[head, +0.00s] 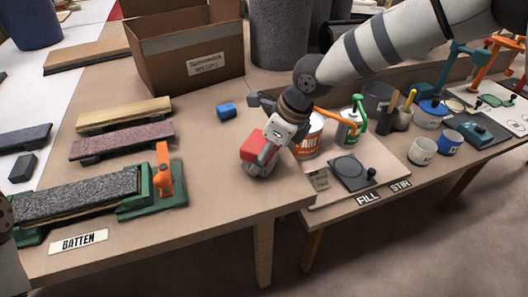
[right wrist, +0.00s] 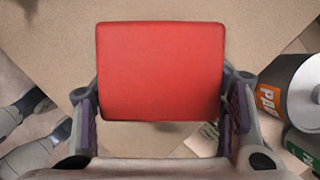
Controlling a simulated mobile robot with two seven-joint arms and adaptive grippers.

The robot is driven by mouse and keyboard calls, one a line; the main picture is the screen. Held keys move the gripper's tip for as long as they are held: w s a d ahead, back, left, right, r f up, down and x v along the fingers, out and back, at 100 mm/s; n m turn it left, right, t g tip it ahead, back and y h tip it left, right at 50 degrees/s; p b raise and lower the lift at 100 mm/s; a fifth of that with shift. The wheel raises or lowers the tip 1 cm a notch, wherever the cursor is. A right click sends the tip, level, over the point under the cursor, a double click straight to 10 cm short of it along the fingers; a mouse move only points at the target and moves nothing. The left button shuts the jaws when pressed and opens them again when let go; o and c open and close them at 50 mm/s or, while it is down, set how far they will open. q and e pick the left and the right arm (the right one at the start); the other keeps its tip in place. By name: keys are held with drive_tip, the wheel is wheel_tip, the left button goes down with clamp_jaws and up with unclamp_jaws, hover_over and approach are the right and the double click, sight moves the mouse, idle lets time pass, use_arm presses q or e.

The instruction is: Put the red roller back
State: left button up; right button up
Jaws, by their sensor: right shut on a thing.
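The red roller (head: 256,147) shows as a red block-like piece near the front edge of the table, in the jaws of my right gripper (head: 262,165). In the right wrist view the red roller (right wrist: 161,70) fills the upper middle, between the two fingers of my right gripper (right wrist: 162,120). The gripper is shut on it. The roller seems to be above the table top, but its underside is hidden, so I cannot tell the gap. My left gripper is not in view in the head view.
A cardboard box (head: 186,68) stands at the back, with a small blue block (head: 227,111) in front. A green fixture with an orange clamp (head: 164,168) is at left. A paint can (head: 309,138) and a plate (head: 352,172) stand on the right. Table between fixture and gripper is clear.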

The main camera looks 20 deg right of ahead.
drive_tip(key=shift+r, duration=0.25)
drive_tip(key=shift+f, duration=0.1)
drive_tip(key=shift+s+f, duration=0.1)
drive_tip(key=shift+f, duration=0.55)
drive_tip(key=o, duration=1.4)
drive_tip(key=shift+s+f, duration=0.1)
drive_tip(key=shift+f, duration=0.05)
drive_tip(key=shift+o, duration=1.4)
